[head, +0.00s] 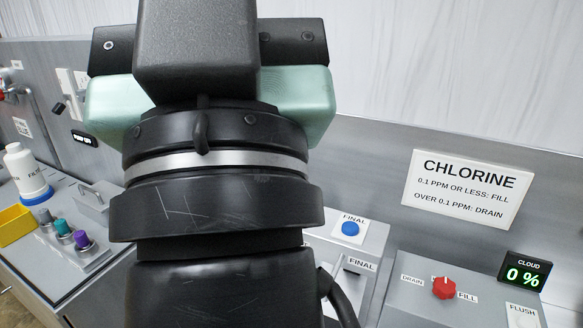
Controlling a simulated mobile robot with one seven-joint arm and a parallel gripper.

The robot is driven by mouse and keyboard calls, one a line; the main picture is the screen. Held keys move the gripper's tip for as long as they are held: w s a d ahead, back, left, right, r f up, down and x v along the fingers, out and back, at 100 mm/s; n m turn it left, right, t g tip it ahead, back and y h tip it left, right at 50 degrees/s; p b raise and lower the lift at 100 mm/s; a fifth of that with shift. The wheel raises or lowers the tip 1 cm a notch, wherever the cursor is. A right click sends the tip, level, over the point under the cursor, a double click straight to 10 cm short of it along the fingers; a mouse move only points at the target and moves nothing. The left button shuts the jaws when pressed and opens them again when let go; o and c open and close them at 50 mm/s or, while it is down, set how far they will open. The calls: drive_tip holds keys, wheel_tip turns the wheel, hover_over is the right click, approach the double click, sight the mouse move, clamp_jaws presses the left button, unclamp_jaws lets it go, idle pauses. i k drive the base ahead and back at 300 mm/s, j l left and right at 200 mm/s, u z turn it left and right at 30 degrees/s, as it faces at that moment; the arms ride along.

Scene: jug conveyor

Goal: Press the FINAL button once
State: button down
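The FINAL button (350,229) is a round blue button on a white plate marked FINAL. It sits on top of a grey box (374,243), right of my arm. My gripper (208,75) is in the upper left-centre, seen from behind, with mint-green and black parts. In the picture it is above and left of the button, apart from it. Its fingertips are hidden, so I cannot see whether it is open or what lies beyond it.
A chlorine sign (468,190) hangs on the back panel. At the right are a red DRAIN/FILL knob (446,288), a CLOUD display (524,272) reading 0 % and a FLUSH label (523,314). At the left are a white bottle (26,170), yellow bin (15,225) and coloured knobs (64,230).

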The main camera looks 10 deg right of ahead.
sight(351, 228)
drive_tip(key=l+z, duration=0.35)
drive_tip(key=i+l+z, duration=0.15)
drive_tip(key=l+z, duration=0.15)
drive_tip(key=i+l+z, duration=0.15)
drive_tip(key=l+z, duration=0.2)
